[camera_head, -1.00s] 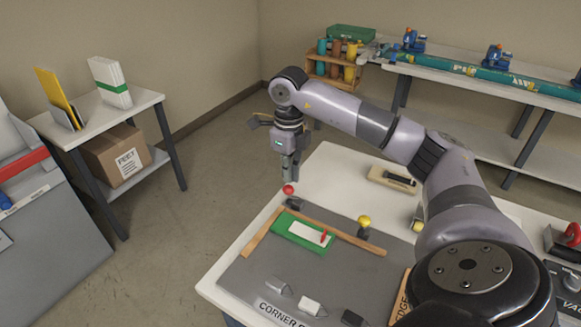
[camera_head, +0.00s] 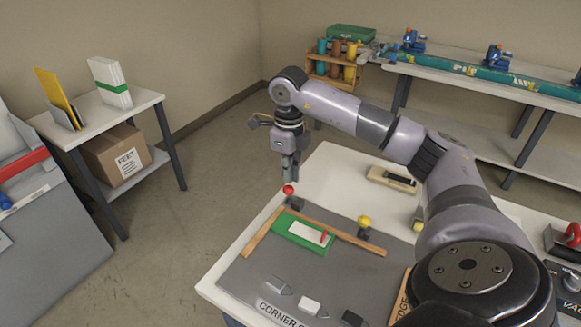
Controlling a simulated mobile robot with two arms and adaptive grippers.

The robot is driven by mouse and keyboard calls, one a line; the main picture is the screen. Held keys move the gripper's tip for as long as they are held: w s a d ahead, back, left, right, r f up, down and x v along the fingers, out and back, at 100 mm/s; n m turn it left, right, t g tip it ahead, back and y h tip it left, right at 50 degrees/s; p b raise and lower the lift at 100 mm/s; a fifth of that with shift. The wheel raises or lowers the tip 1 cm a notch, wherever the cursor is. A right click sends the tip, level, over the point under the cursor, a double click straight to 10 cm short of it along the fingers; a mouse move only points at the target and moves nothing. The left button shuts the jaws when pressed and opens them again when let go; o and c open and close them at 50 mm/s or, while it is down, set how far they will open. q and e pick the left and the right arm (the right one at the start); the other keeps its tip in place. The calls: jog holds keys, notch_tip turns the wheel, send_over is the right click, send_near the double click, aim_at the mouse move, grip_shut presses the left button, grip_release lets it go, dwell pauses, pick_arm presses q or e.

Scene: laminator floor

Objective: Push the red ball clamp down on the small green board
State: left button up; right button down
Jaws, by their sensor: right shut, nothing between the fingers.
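The small green board (camera_head: 284,236) lies on the grey mat (camera_head: 245,283), in the corner of two wooden strips. A white piece and a small red part lie on the board. The red ball clamp (camera_head: 288,190) stands at the board's far left edge, its red ball up on a dark base. My right gripper (camera_head: 291,178) is shut and empty, pointing down right above the red ball. I cannot tell whether the fingertips touch the ball. My left gripper is not in view.
A yellow ball clamp (camera_head: 364,221) stands right of the board. Several small blocks (camera_head: 309,306) lie along the mat's front. A tan tool (camera_head: 392,179) lies on the white table (camera_head: 335,165) behind. My right arm spans the right side.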

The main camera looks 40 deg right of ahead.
jog(key=shift+f, duration=0.25)
jog(key=shift+f+b, duration=0.5)
jog(key=shift+f, duration=0.05)
